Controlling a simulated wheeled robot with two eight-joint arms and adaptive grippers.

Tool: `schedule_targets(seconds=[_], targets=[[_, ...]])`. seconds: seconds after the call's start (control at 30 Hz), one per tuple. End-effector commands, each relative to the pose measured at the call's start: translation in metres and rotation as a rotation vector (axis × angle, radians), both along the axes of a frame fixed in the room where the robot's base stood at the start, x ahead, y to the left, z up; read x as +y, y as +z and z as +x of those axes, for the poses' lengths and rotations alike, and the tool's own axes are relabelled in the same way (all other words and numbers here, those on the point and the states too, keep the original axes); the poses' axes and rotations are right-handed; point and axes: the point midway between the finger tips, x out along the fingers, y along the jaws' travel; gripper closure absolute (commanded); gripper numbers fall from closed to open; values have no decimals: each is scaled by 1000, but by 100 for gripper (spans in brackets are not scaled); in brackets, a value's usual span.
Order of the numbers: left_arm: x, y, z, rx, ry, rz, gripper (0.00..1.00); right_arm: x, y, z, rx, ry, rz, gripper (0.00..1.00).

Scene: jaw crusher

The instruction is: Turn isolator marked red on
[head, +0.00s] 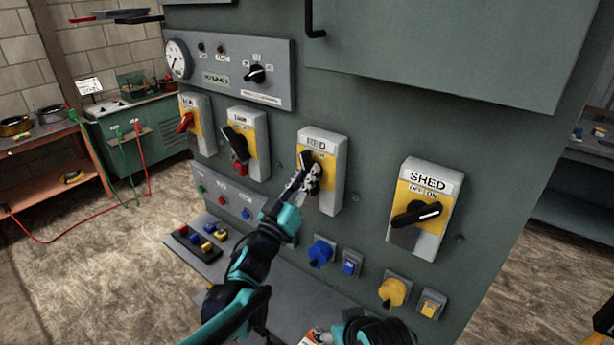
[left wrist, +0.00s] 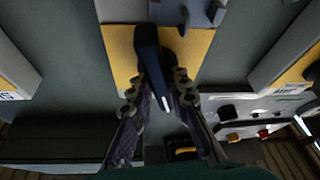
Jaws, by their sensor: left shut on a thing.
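The isolator labelled RED (head: 325,140) is a grey box with a yellow plate and a black rotary handle on the panel's middle row. My left gripper (head: 309,180) is at its front, shut on the black handle. In the left wrist view the handle (left wrist: 150,55) lies between the two fingers of my left gripper (left wrist: 158,82). It is slightly tilted there, with a white line near its end. The fingers partly hide the handle in the head view, so its exact position against the OFF/ON marks cannot be read. My right arm (head: 375,328) shows only in part at the bottom.
The SHED isolator (head: 428,190) is right of RED; another isolator with a black handle (head: 245,140) and one with a red handle (head: 190,120) are left. Blue (head: 321,252) and yellow (head: 393,292) sockets sit below. A ledge with coloured buttons (head: 200,240) juts out lower left.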

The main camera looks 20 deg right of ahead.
Motion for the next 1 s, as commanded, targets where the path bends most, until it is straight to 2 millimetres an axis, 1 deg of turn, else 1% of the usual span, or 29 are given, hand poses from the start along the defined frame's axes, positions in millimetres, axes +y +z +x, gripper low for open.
schedule_targets(seconds=[0.47,0.8,1.0], targets=[[1,0,0,-355,1,278,100,0,4,0,0,0,0,31],[0,1,0,-603,2,472,100,0,13,0,0,0,0,31],[0,1,-1,-720,1,563,100,0,19,0,0,0,0,31]])
